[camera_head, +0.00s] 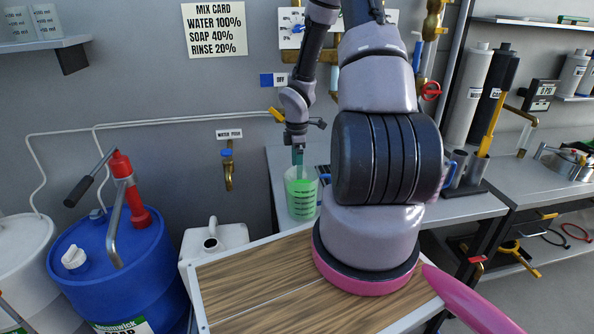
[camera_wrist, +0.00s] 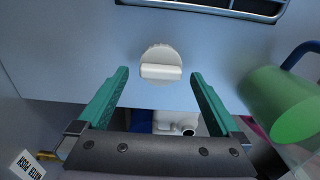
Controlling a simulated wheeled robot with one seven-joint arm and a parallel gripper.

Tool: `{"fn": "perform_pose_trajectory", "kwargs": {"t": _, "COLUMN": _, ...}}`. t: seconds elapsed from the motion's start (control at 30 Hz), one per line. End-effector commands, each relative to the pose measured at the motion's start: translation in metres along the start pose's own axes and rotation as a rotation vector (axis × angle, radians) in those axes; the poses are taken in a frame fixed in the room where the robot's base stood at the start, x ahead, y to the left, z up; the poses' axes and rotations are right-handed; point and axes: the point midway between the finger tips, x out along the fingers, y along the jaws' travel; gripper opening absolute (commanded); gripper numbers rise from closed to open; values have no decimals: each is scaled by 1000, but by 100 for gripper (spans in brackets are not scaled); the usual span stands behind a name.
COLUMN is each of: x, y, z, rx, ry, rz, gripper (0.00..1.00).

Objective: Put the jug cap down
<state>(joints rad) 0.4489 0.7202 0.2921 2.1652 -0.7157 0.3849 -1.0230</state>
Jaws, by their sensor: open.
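The white round jug cap (camera_wrist: 161,53) with a raised grip bar lies on the grey bench top (camera_wrist: 215,50) in the wrist view. My gripper (camera_wrist: 160,76) is open, with its two green fingers apart and clear of the cap on both sides. The cap sits around the gap between the fingertips, and I see no finger touching it. In the head view my gripper (camera_head: 298,157) points down just behind the measuring pitcher, and the cap is hidden. The white jug (camera_head: 213,240) stands left of the wooden top with its neck uncapped.
A clear pitcher (camera_head: 302,200) with green liquid stands close to my gripper; it also shows at right in the wrist view (camera_wrist: 285,105). A blue drum (camera_head: 110,265) with a red pump stands at left. A wall tap (camera_head: 228,170) is above the jug.

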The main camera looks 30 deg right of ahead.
Motion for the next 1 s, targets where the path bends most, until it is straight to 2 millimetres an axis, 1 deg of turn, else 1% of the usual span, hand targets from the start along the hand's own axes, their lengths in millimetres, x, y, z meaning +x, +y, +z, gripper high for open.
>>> {"fn": "perform_pose_trajectory", "kwargs": {"t": 0.03, "x": -12, "y": 1, "z": 1, "rx": 4, "ry": 0, "rz": 5, "gripper": 100}}
{"fn": "perform_pose_trajectory", "kwargs": {"t": 0.2, "x": -49, "y": 1, "z": 1, "rx": 3, "ry": 0, "rz": 5, "gripper": 100}}
{"fn": "perform_pose_trajectory", "kwargs": {"t": 0.3, "x": -70, "y": 1, "z": 1, "rx": 3, "ry": -1, "rz": 4, "gripper": 100}}
{"fn": "perform_pose_trajectory", "kwargs": {"t": 0.4, "x": -86, "y": 1, "z": 1, "rx": 3, "ry": -1, "rz": 3, "gripper": 100}}
{"fn": "perform_pose_trajectory", "kwargs": {"t": 0.5, "x": -97, "y": 0, "z": 0, "rx": 1, "ry": -1, "rz": 2, "gripper": 100}}
{"fn": "perform_pose_trajectory", "kwargs": {"t": 0.73, "x": -107, "y": -1, "z": 0, "rx": 7, "ry": -3, "rz": 2, "gripper": 100}}
{"fn": "perform_pose_trajectory", "kwargs": {"t": 0.8, "x": -114, "y": -2, "z": -1, "rx": 31, "ry": -11, "rz": 12, "gripper": 100}}
{"fn": "perform_pose_trajectory", "kwargs": {"t": 0.87, "x": -127, "y": -4, "z": -2, "rx": 76, "ry": -22, "rz": 28, "gripper": 100}}
{"fn": "perform_pose_trajectory", "kwargs": {"t": 0.97, "x": -160, "y": -12, "z": -6, "rx": 200, "ry": -42, "rz": 71, "gripper": 100}}
{"fn": "perform_pose_trajectory", "kwargs": {"t": 1.0, "x": -176, "y": -17, "z": -8, "rx": 263, "ry": -46, "rz": 94, "gripper": 100}}
